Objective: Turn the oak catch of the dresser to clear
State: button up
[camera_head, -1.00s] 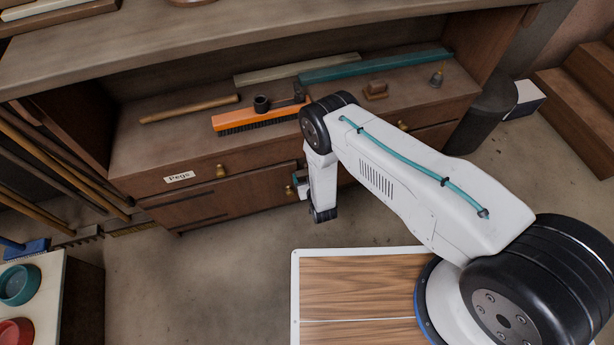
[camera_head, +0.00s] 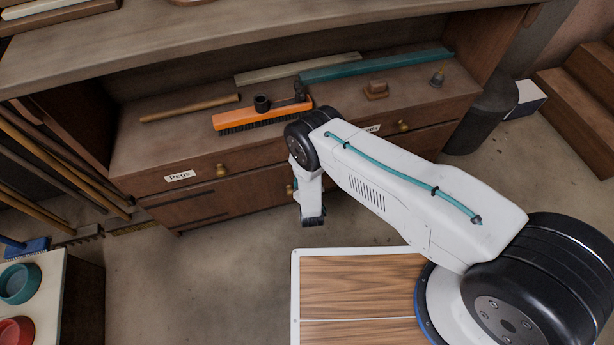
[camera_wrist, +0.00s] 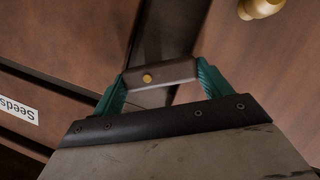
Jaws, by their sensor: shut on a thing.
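The oak catch (camera_wrist: 178,72) is a short brown wooden bar with a brass pivot screw, seen in the wrist view. It lies nearly crosswise, slightly tilted, over a dark upright strip of the dresser front. My gripper (camera_wrist: 160,82) has its two teal fingers at the ends of the bar and is shut on it. In the head view my arm covers the catch and the fingers. The dresser (camera_head: 245,190) has a drawer labelled Pegs and wide fronts below it.
A brass knob (camera_wrist: 260,8) is close to the upper right of my gripper in the wrist view. A Seeds label (camera_wrist: 17,107) is at the left. On the dresser top lie an orange brush (camera_head: 255,120) and a wooden rod (camera_head: 190,108). Bare floor (camera_head: 230,260) lies in front.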

jog(key=n+h, duration=0.1)
jog(key=n, duration=0.1)
jog(key=n+t, duration=0.1)
jog(key=n, duration=0.1)
jog(key=shift+f+t+h, duration=0.3)
jog(key=shift+f+h, duration=0.1)
dwell(0.5)
jog(key=o, duration=1)
jog(key=s, duration=0.2)
jog(key=s+r, duration=0.1)
jog(key=s, duration=0.4)
jog(key=shift+s+a+r, duration=0.2)
jog(key=shift+s+r, duration=0.05)
jog(key=shift+s, duration=0.1)
